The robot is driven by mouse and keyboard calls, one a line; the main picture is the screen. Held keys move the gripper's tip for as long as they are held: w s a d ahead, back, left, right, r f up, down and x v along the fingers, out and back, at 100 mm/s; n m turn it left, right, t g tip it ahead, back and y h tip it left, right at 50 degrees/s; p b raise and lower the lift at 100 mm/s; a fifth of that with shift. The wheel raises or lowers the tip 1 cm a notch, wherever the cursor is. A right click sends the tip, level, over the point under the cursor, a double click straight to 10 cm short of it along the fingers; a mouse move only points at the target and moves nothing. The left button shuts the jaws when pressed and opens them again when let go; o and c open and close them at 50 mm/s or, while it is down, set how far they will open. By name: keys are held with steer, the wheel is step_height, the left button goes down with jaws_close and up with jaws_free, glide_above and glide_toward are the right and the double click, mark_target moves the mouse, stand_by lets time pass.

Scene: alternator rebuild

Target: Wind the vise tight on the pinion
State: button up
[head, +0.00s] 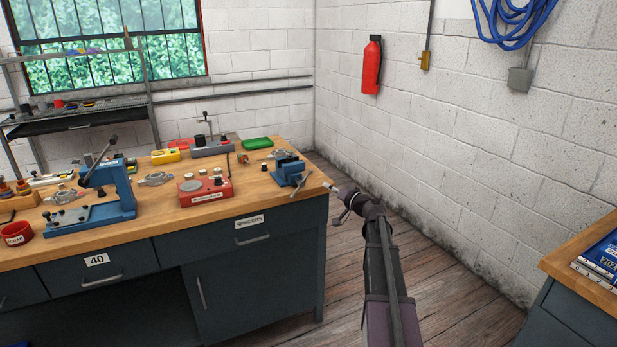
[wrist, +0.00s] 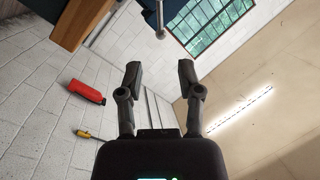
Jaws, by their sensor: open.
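The blue vise (head: 287,170) stands at the right end of the wooden bench, with its grey bar handle (head: 301,185) slanting at the front. I cannot make out the pinion; small metal parts show behind the vise, too small to tell apart. My gripper (head: 338,202) is just right of the bench corner, apart from the vise and its handle. In the wrist view my gripper (wrist: 160,77) is open with nothing between its fingers. A metal rod with a ball end (wrist: 160,33), likely the handle, shows beyond the fingertips at the top.
The bench (head: 262,205) also holds a red box (head: 205,191), a blue lever press (head: 110,192), a green tray (head: 257,143) and a yellow meter (head: 166,156). A red extinguisher (head: 372,65) hangs on the wall. Floor right of the bench is clear up to another bench (head: 565,262).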

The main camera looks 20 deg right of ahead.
mark_target(308, 175)
steer(key=x, duration=1.2)
steer(key=shift+w, duration=0.2)
jaws_close()
steer(key=shift+d, duration=0.1)
